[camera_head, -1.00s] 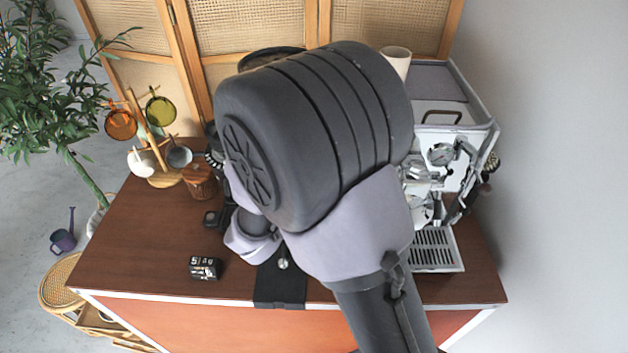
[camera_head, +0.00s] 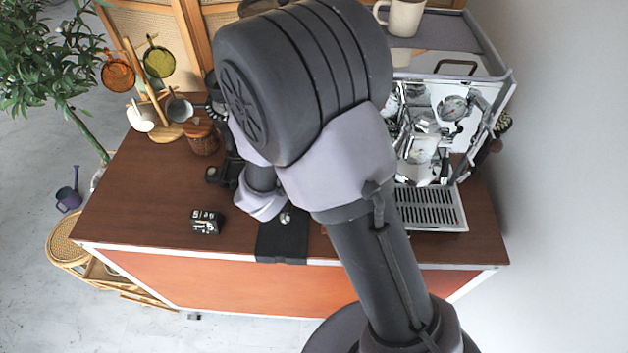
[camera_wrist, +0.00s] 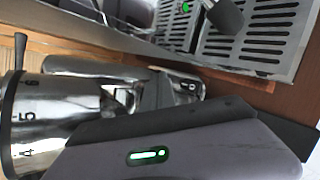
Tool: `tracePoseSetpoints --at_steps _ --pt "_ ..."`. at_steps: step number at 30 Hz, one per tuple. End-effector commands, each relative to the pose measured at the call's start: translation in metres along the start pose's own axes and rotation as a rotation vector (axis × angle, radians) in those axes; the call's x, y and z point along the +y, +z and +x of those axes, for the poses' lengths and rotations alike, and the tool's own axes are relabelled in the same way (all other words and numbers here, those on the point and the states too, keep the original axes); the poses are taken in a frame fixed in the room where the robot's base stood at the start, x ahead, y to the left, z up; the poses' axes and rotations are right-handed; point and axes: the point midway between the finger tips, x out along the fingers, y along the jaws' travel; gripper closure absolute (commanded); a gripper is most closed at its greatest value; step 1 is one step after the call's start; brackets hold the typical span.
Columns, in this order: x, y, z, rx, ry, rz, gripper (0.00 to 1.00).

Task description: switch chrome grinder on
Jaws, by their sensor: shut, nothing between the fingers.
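The chrome grinder (camera_wrist: 40,118) shows at the left of the wrist view, a shiny rounded body with a dial marked 4, 5 and 6. Its dark lever (camera_wrist: 19,50) rises at the far left. In the head view my arm covers the grinder. My gripper (camera_wrist: 180,142) fills the lower wrist view as a grey body with a green light, close in front of the grinder's chrome parts. It is shut and holds nothing. Its fingertips are not clearly seen, and contact with the grinder cannot be told.
The espresso machine (camera_head: 440,120) and its slotted drip tray (camera_head: 430,208) stand right of my arm. A mug (camera_head: 402,17) is on top of the machine.

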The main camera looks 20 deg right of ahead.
Motion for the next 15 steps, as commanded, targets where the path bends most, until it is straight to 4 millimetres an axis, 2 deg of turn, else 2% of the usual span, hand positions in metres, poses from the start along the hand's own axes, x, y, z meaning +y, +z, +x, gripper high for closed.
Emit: tracePoseSetpoints --at_steps 6,15 --pt "-0.019 -0.019 0.025 0.0 0.001 0.001 1.0" --pt "-0.021 -0.021 0.029 0.0 0.0 0.001 1.0"
